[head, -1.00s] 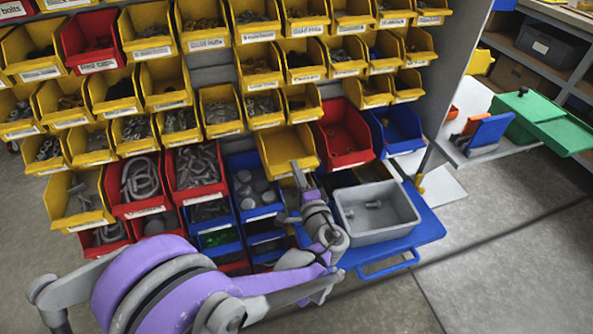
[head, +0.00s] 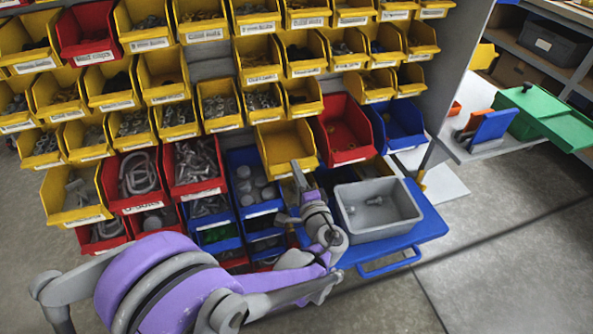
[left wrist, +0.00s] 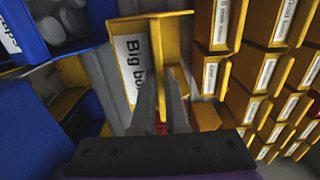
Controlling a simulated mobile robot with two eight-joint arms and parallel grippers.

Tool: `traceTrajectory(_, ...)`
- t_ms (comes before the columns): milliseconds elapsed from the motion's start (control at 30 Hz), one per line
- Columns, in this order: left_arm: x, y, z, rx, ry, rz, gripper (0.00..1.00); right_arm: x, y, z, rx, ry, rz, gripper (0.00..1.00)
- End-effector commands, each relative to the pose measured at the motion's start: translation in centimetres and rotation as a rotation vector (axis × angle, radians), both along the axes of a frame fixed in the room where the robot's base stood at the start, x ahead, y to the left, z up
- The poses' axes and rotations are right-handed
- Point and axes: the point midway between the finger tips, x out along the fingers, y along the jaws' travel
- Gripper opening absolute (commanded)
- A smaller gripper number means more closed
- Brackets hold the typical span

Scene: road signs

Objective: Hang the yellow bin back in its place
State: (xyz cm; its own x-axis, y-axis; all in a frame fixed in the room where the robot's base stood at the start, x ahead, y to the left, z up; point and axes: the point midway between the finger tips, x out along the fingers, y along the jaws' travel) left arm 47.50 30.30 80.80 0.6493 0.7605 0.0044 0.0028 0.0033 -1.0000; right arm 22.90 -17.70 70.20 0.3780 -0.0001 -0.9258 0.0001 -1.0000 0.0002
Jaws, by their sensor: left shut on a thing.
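The yellow bin (head: 284,143) is in front of the rack, left of a red bin (head: 343,129). It looks empty inside. My left gripper (head: 299,178) is shut on its front lower edge. In the left wrist view my left gripper (left wrist: 162,100) has its fingers on the yellow bin (left wrist: 165,42), whose white label begins "Big bo". I cannot tell whether the bin's back touches the rack panel. A bare grey strip of the rack panel (head: 211,76) shows higher up, between yellow bins. My right gripper is not in view.
Rows of filled yellow bins surround the held bin above and to the left. A blue bin (head: 397,126) hangs at right. Blue bins (head: 254,190) stand lower left. A grey tub (head: 377,208) sits on a blue tray (head: 428,224) below right. Open floor lies right.

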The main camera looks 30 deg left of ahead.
Motion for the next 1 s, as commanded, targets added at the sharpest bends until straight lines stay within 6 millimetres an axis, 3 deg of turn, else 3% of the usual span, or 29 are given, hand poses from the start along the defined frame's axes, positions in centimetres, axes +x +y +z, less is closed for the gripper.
traceTrajectory(133, 0.0, 0.0, 0.0, 0.001, 0.0, 0.0, 0.0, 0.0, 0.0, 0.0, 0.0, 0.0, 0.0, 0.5)
traceTrajectory(167, 0.0, 0.0, 0.0, 0.001, 0.0, 0.0, 0.15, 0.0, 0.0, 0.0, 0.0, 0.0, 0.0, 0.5)
traceTrajectory(333, 0.0, 0.0, 0.0, 0.0, 0.0, 0.0, 0.46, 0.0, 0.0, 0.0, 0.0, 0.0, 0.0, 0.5)
traceTrajectory(667, -0.2, -0.3, 0.0, -0.001, 0.001, -0.001, 0.47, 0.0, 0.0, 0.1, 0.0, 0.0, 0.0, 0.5)
traceTrajectory(1000, -4.1, -5.0, 0.0, -0.001, 0.0, -0.006, 0.47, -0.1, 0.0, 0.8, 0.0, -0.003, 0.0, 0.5)
